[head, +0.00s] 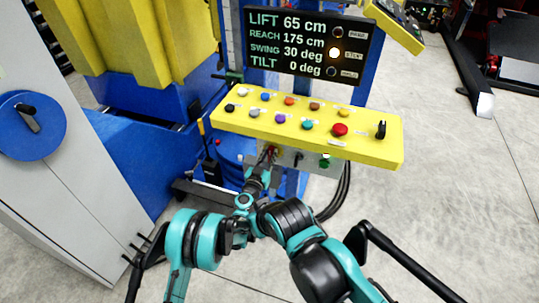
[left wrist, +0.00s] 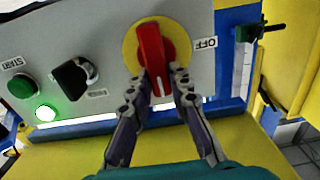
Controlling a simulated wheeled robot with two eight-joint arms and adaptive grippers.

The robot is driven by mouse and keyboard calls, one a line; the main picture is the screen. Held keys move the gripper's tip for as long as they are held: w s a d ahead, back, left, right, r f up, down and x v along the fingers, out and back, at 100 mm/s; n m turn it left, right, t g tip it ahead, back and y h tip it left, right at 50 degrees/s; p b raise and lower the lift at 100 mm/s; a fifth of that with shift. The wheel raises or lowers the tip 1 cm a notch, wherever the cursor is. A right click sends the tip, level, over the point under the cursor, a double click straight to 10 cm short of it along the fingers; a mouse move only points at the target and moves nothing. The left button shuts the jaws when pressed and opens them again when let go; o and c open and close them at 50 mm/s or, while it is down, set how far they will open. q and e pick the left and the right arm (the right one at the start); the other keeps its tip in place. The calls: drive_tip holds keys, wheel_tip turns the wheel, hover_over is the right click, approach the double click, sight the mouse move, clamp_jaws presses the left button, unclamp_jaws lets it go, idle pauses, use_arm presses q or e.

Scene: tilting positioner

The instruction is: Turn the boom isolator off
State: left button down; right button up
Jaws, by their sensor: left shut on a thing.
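The boom isolator is a red handle (left wrist: 150,48) on a yellow disc (left wrist: 130,52), on a grey panel (left wrist: 105,20) in the left wrist view. The handle stands nearly upright in that picture, with its white-marked end down. The OFF label (left wrist: 206,43) is to the right of the disc, and the handle does not point at it. My left gripper (left wrist: 160,82) is shut on the lower end of the handle, one finger on each side. In the head view my left gripper (head: 264,158) is under the yellow console and hides the handle. My right gripper is not in view.
A black knob (left wrist: 75,76), a green START button (left wrist: 21,85) and a lit green lamp (left wrist: 46,113) are beside the isolator. The yellow console (head: 370,147) with several buttons overhangs the panel. A display (head: 305,45) is behind it. A grey cabinet (head: 75,180) stands at left.

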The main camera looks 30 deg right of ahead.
use_arm(q)
drive_tip(key=shift+w+a+f+n, duration=0.25)
drive_tip(key=shift+f+n, duration=0.1)
drive_tip(key=shift+n, duration=2.6)
drive_tip(key=shift+w+a+f+n, duration=0.2)
drive_tip(key=shift+w+f+n, duration=0.1)
drive_tip(key=shift+n, duration=2.7)
drive_tip(key=shift+w+a+f+n, duration=0.2)
drive_tip(key=shift+f+n, duration=0.15)
drive_tip(key=shift+n, duration=2.6)
drive_tip(key=c, duration=1.4)
unclamp_jaws()
drive_tip(key=shift+a, duration=0.1)
